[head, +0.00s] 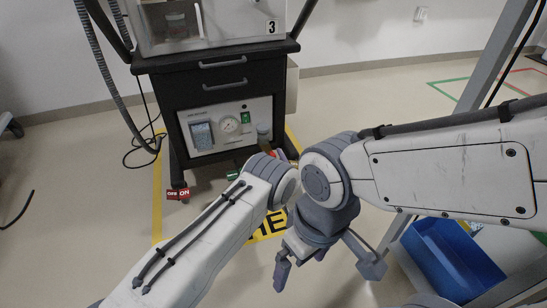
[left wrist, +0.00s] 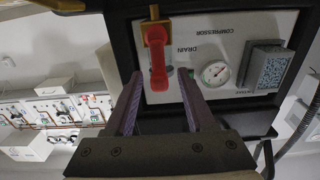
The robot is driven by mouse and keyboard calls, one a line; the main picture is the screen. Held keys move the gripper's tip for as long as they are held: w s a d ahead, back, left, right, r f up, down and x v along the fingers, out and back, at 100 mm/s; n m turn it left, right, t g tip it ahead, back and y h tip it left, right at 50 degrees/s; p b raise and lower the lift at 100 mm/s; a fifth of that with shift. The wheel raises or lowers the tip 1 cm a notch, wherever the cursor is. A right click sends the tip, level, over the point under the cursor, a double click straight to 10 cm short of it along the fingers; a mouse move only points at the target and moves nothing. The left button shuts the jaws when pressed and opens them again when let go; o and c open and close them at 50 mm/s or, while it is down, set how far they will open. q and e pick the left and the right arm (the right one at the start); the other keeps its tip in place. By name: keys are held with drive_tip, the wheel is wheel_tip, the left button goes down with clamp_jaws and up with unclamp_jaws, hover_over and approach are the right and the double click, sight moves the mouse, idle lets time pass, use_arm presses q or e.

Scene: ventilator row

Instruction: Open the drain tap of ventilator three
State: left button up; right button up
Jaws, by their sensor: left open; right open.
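Ventilator three stands on a black cart (head: 160,95) marked by a "3" plate (head: 272,27) in the head view. In the left wrist view, which is upside down, the drain tap has a red lever (left wrist: 158,68) on a brass body (left wrist: 154,34), beside the word DRAIN. My left gripper (left wrist: 159,74) is open, with the lever showing between its fingertips; I cannot tell the depth gap. In the head view my left arm mostly hides the tap and that gripper. My right gripper (head: 325,267) is open and empty, lower right.
A pressure gauge (left wrist: 215,73) sits close to the tap. A red OFF/ON tag (head: 178,194) shows by the cart's left foot. A blue bin (head: 452,262) stands at lower right. A hose (head: 105,75) hangs left of the cart. Floor to the left is mostly clear.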

use_arm(q)
clamp_jaws()
drive_tip(key=shift+a+n, duration=0.1)
drive_tip(key=shift+n, duration=0.2)
drive_tip(key=shift+s+a+f+n+p, duration=0.25)
drive_tip(key=shift+a+f+n+p, duration=0.35)
drive_tip(key=shift+n, duration=1.9)
drive_tip(key=shift+s+a+f+n+p, duration=0.25)
drive_tip(key=shift+a+f+n+p, duration=0.4)
drive_tip(key=shift+n, duration=1.85)
drive_tip(key=shift+s+a+f+n+p, duration=0.25)
drive_tip(key=shift+a+f+n+p, duration=0.3)
drive_tip(key=shift+n, duration=1.95)
drive_tip(key=shift+a+f, duration=0.1)
drive_tip(key=shift+a, duration=0.05)
unclamp_jaws()
